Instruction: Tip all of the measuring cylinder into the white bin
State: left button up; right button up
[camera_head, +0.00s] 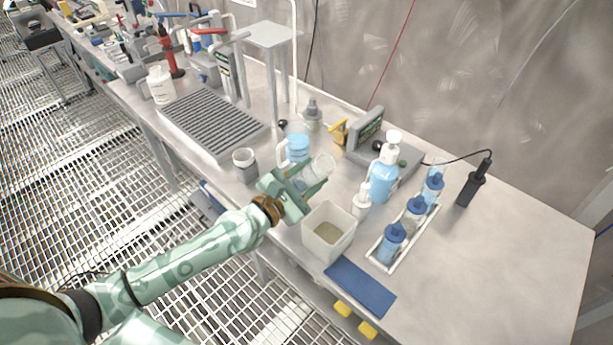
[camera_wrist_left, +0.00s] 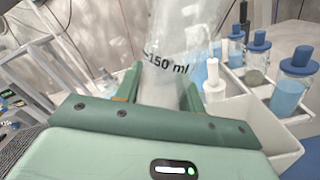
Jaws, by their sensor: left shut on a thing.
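My left gripper (camera_head: 301,190) is shut on the measuring cylinder (camera_head: 320,170), a clear vessel held above the bench. In the left wrist view the measuring cylinder (camera_wrist_left: 172,50) stands between the green fingers (camera_wrist_left: 160,92) and carries the mark "150 ml". I cannot tell from these frames whether anything is in it. The white bin (camera_head: 327,232) is on the bench just right of and below the gripper, with a beige-grey layer inside. Part of the white bin (camera_wrist_left: 255,130) shows at the right of the wrist view. My right gripper is not in view.
A white dropper bottle (camera_head: 361,203) stands close behind the bin. A rack (camera_head: 374,250) with several blue-capped bottles is to its right. A blue cloth (camera_head: 360,286) lies in front. A jug of blue liquid (camera_head: 298,140) and a grey-white cup (camera_head: 245,165) stand behind the gripper.

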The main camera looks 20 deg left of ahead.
pick_arm(q)
jog(key=shift+w+a+f+m+b, duration=0.15)
jog(key=shift+f+m+b, duration=0.1)
jog(key=shift+f+b, duration=0.2)
jog(key=shift+s+a+f+m+b, duration=0.15)
jog(key=shift+f+m+b, duration=0.15)
jog(key=shift+f, duration=0.2)
jog(key=shift+w, duration=0.1)
jog(key=shift+w+a+f+m+b, duration=0.1)
jog(key=shift+a+f+m+b, duration=0.15)
jog(key=shift+f+m+b, duration=0.25)
jog(key=shift+w+a+f+m+b, duration=0.1)
jog(key=shift+a+f+m+b, duration=0.25)
jog(key=shift+m, duration=0.2)
jog(key=shift+f, duration=0.1)
jog(key=shift+w+a+f+m, duration=0.1)
jog(key=shift+a+m, duration=0.1)
jog(key=shift+m, duration=0.5)
jog(key=shift+w+a+f+m, duration=0.1)
jog(key=shift+a+m, duration=0.1)
jog(key=shift+m, duration=0.5)
